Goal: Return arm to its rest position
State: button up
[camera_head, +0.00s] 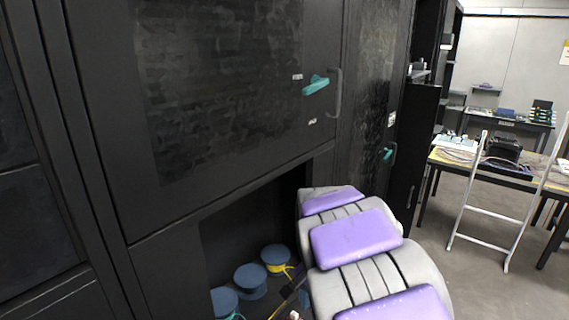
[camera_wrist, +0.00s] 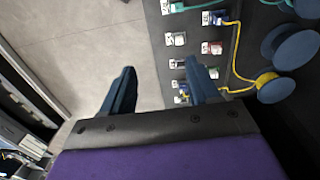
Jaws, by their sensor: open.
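My gripper (camera_wrist: 160,92) shows in the wrist view with its two dark blue fingers spread apart and nothing between them. Its right finger is close to a black panel (camera_wrist: 185,15) with several small connectors, and overlaps it in the picture; I cannot tell whether they touch. In the head view my grey and purple arm (camera_head: 355,238) reaches forward toward the open bay of a black cabinet (camera_head: 225,228). The gripper itself is hidden there.
Blue spools (camera_head: 250,280) sit in the bay, one with yellow cable (camera_wrist: 236,55). Cabinet doors carry teal handles (camera_head: 316,86). At the right are a white ladder (camera_head: 490,210) and a cluttered table (camera_head: 463,160). Bare floor (camera_head: 440,285) lies right of my arm.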

jog(key=s+d+n, duration=0.3)
jog(key=s, duration=1.2)
jog(key=s+d+n+g+b, duration=0.1)
jog(key=s+d+n, duration=0.2)
jog(key=s, duration=1.2)
jog(key=shift+s+d+r+n+g+y, duration=0.2)
jog(key=shift+s+n+g+y, duration=0.1)
jog(key=shift+n, duration=0.4)
